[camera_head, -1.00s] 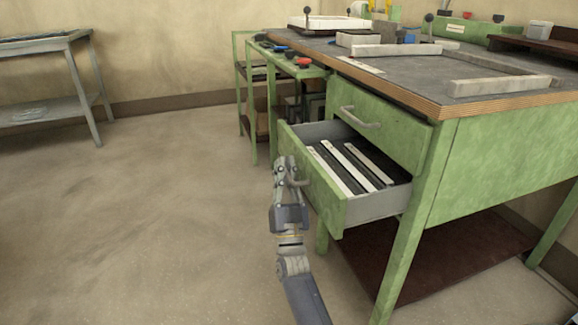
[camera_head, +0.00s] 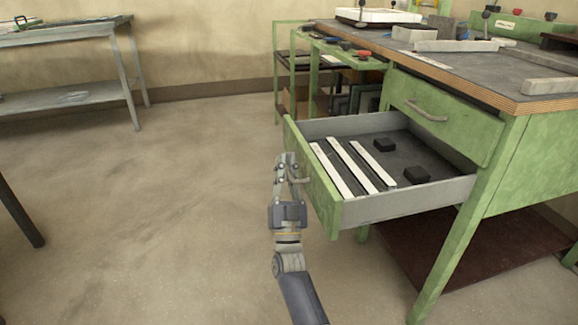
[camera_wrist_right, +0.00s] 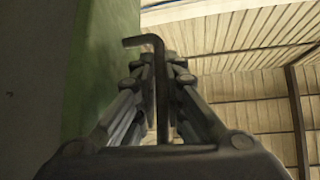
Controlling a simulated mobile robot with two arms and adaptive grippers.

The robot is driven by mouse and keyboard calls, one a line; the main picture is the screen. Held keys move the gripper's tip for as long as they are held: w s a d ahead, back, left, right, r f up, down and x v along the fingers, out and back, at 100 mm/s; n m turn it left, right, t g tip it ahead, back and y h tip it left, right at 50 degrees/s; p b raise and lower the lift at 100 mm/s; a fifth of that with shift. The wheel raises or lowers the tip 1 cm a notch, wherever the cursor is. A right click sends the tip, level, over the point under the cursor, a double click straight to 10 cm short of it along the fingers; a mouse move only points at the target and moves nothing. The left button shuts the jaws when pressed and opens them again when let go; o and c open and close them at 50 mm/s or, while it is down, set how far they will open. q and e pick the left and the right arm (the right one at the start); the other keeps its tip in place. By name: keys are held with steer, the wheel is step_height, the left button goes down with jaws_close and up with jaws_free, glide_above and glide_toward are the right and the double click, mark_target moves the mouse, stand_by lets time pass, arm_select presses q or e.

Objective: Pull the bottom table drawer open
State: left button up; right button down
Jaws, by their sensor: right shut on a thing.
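The bottom table drawer (camera_head: 410,203) is green-fronted with grey sides and stands well out from the green bench. Inside lie several pale strips (camera_head: 351,165) and two small black blocks (camera_head: 416,175). My right gripper (camera_head: 287,172) is at the outer face of the drawer front, shut on the drawer's handle (camera_head: 302,180). In the right wrist view the bent metal handle (camera_wrist_right: 158,85) runs between the fingers (camera_wrist_right: 156,100), beside the green front (camera_wrist_right: 105,60). My left gripper is not in view.
The closed upper drawer (camera_head: 450,122) with its own handle sits above. The bench top (camera_head: 470,72) carries bars and blocks. A grey table (camera_head: 75,97) stands at the far left. The floor left of the drawer is clear; a dark leg (camera_head: 20,217) shows at the left edge.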

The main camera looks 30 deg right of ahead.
steer(key=shift+f, duration=0.15)
steer(key=c, duration=2)
jaws_free()
steer(key=shift+o, duration=0.2)
steer(key=v, duration=1.2)
